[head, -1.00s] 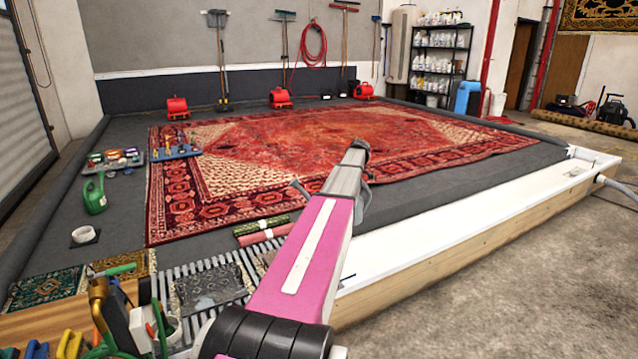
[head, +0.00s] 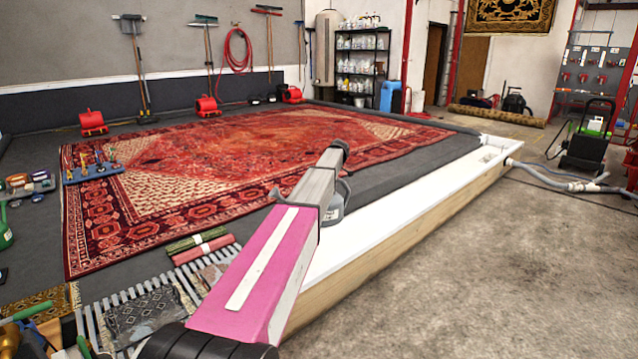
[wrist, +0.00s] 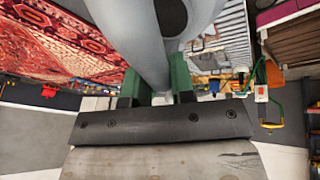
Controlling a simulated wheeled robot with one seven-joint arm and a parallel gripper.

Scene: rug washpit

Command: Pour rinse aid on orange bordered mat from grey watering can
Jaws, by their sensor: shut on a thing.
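My gripper (wrist: 157,86) shows in the wrist view with its two green finger pads shut on a smooth grey part of the grey watering can (wrist: 130,38). The can fills the top middle of that view, and its full shape is cut off. In the head view a small piece of the can (head: 334,206) shows beside the end of my arm, and the arm hides the gripper. A small ochre-edged mat (head: 42,302) lies at the lower left, partly cut off. I cannot tell whether it is the orange bordered mat. No pouring liquid is visible.
A large red rug (head: 240,150) covers the pit floor. A dark mat (head: 148,316) lies on a slatted grate, near rolled rugs (head: 200,245). A white-topped wooden curb (head: 400,215) runs along the right. Open concrete floor lies beyond it.

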